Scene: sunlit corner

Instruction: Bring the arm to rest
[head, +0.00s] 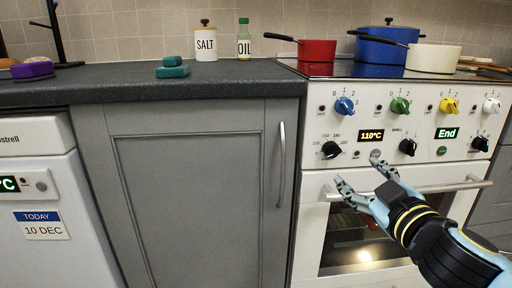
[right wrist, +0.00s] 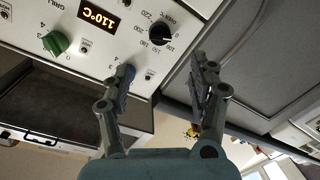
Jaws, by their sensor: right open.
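My right gripper (head: 361,175) reaches in from the lower right in the head view. It is in front of the white oven (head: 307,215), near the oven handle (head: 455,188) and below the control panel. In the right wrist view the two fingers (right wrist: 165,70) are spread apart with nothing between them. The panel's black knob (right wrist: 160,35) and green knob (right wrist: 56,43) show beyond the fingers there. I cannot tell whether a finger touches the oven. My left gripper is not in view.
The stove bears a red pan (head: 316,50), a blue pot (head: 381,52) and a cream pan (head: 433,58). The dark counter (head: 120,85) holds a salt jar (head: 205,43), an oil bottle (head: 244,42) and teal blocks (head: 172,72). A grey cabinet (head: 190,190) stands left of the oven.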

